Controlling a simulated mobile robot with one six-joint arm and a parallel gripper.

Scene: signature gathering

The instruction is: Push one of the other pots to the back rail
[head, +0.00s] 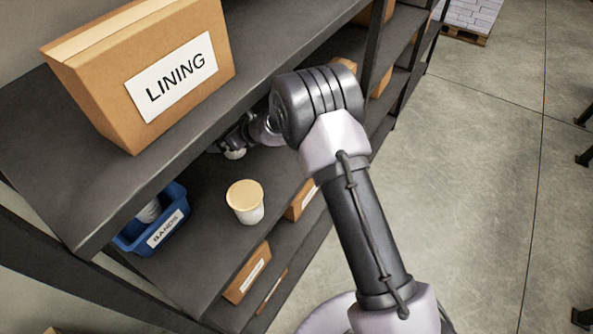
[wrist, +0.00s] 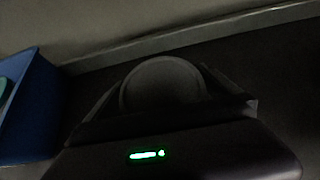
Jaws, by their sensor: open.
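A white pot with a tan lid (head: 245,202) stands upright on the lower shelf, near its front edge. My gripper (head: 236,146) reaches under the upper shelf, farther back than this pot, and is partly hidden by my arm. In the wrist view my gripper (wrist: 165,98) is open, with its fingers on either side of a dark, round-topped pot (wrist: 163,82). The pale back rail (wrist: 190,37) runs behind that pot. The pot is close to the rail, but I cannot tell whether they touch. The view is dim.
A blue bin labelled BANDS (head: 163,228) stands left on the same shelf with things in it; it also shows in the wrist view (wrist: 32,115). A LINING box (head: 150,70) sits on the upper shelf (head: 50,140) overhead. Small boxes (head: 248,275) sit lower down.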

